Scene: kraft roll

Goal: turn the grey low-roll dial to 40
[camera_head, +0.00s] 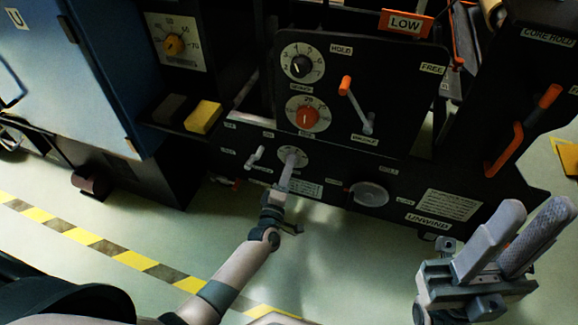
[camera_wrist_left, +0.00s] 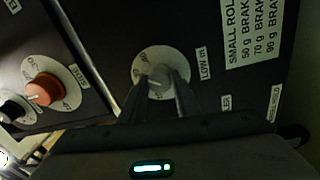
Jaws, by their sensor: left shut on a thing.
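The grey low-roll dial (camera_head: 291,153) sits low on the black machine panel, on a round white scale plate. In the left wrist view the grey dial (camera_wrist_left: 160,76) is between my fingertips, with a label reading LOW IN beside it. My left gripper (camera_head: 286,172) reaches up to the dial from below and is shut on it; it also shows in the left wrist view (camera_wrist_left: 162,84). The numbers on the scale are partly covered and too small to read, so the setting is unclear. My right gripper (camera_head: 513,240) is away at the lower right, fingers raised, with a gap between them.
An orange-red dial (camera_head: 308,117) and a black dial (camera_head: 300,67) are above the grey one. A lever with orange grip (camera_head: 346,87) stands upper right. Open floor lies below the panel.

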